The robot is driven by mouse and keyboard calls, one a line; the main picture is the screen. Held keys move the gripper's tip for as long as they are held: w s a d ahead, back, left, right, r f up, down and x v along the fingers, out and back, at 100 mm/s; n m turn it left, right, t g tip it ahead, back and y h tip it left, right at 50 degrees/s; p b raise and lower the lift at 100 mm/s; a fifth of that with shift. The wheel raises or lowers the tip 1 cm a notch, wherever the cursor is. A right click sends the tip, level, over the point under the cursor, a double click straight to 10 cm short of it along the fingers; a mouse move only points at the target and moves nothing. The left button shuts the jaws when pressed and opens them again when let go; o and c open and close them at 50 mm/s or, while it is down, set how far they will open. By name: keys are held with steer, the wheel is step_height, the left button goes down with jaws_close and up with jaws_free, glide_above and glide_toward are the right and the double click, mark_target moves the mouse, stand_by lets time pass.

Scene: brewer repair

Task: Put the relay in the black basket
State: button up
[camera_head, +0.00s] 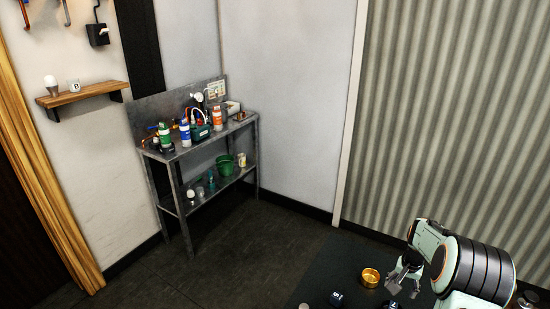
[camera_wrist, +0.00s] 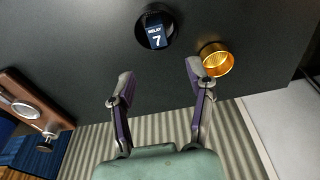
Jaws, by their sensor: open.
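The relay (camera_wrist: 157,36) is a small dark blue block with a white label reading "RELAY 7". In the wrist view it sits within the outline of a round black container (camera_wrist: 174,20), which appears to be the black basket. A dark blue block with a white mark (camera_head: 337,298), probably the relay, shows at the bottom of the head view. My gripper (camera_wrist: 159,76) is open, with nothing between its fingers. The relay lies beyond the fingertips, apart from them. My gripper also shows in the head view (camera_head: 403,278), above the dark worktop.
A gold bowl (camera_wrist: 217,60) is close beside my right fingertip in the wrist view. A brown wooden piece with a metal ring (camera_wrist: 28,108) lies at the left. A metal shelf (camera_head: 205,143) with bottles stands against the far wall. The floor before it is clear.

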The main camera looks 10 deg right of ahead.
steer(key=w+a+r+n+t+h, duration=0.1)
steer(key=w+a+r+n, duration=0.15)
steer(key=a+r, duration=0.35)
steer(key=w+a+r+n+t, duration=0.15)
steer(key=w+a+r, duration=0.3)
steer(key=r, duration=0.45)
steer(key=s+a+r+n+t, duration=0.1)
steer(key=s+a+r, duration=0.2)
steer(key=a, duration=0.3)
steer(key=s+a+r+n, duration=0.1)
steer(key=s+a+r, duration=0.2)
steer(key=a+r, duration=0.15)
steer(key=s+a+n+y, duration=0.2)
steer(key=s+a, duration=0.6)
steer(key=s, duration=0.1)
steer(key=s+a+f+n+g, duration=0.1)
steer(key=s+f, duration=0.3)
steer(key=s, duration=0.4)
steer(key=s+a+f+n+g+y, duration=0.1)
steer(key=s+f+g, duration=0.3)
steer(key=s, duration=0.4)
steer(key=shift+a, duration=0.8)
steer(key=shift+s, duration=0.1)
